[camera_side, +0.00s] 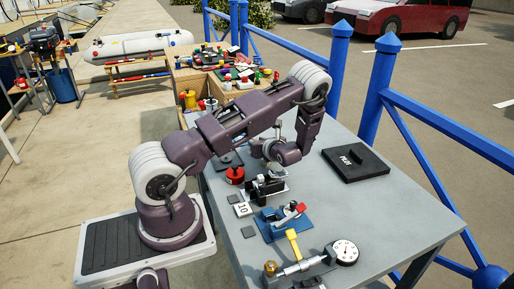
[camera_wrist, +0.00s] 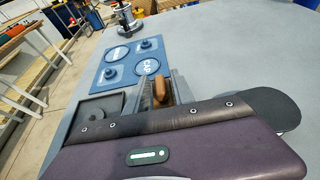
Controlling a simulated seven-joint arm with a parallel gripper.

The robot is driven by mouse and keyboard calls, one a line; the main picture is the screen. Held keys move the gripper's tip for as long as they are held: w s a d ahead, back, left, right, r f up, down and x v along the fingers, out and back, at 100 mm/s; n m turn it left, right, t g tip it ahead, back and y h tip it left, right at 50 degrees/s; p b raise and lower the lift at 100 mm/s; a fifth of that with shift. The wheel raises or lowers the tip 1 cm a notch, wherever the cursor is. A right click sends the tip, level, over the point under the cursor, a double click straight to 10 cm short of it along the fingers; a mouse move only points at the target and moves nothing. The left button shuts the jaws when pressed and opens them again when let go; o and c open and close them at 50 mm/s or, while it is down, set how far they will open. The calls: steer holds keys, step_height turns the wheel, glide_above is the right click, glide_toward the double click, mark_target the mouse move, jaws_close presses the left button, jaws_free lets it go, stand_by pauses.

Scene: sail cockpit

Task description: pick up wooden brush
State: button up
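A brown wooden piece (camera_wrist: 160,92), which looks like part of the wooden brush, shows between the fingers of my gripper (camera_wrist: 165,88) in the wrist view. The fingers are apart at the wood, low over the grey table. The gripper body hides the near part of the piece, and I cannot tell whether the fingers press on it. In the side view my arm reaches over the table, and its wrist hides the fingertips. I cannot make out the brush there.
A blue panel with round fittings (camera_wrist: 130,60) lies just beyond the fingers, with a grey square tray (camera_wrist: 98,108) nearer. A black box (camera_side: 356,162), a blue fixture (camera_side: 272,228) and a round dial (camera_side: 345,252) stand on the grey table (camera_side: 400,225). A cluttered crate (camera_side: 205,75) stands behind.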

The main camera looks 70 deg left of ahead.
jaws_close()
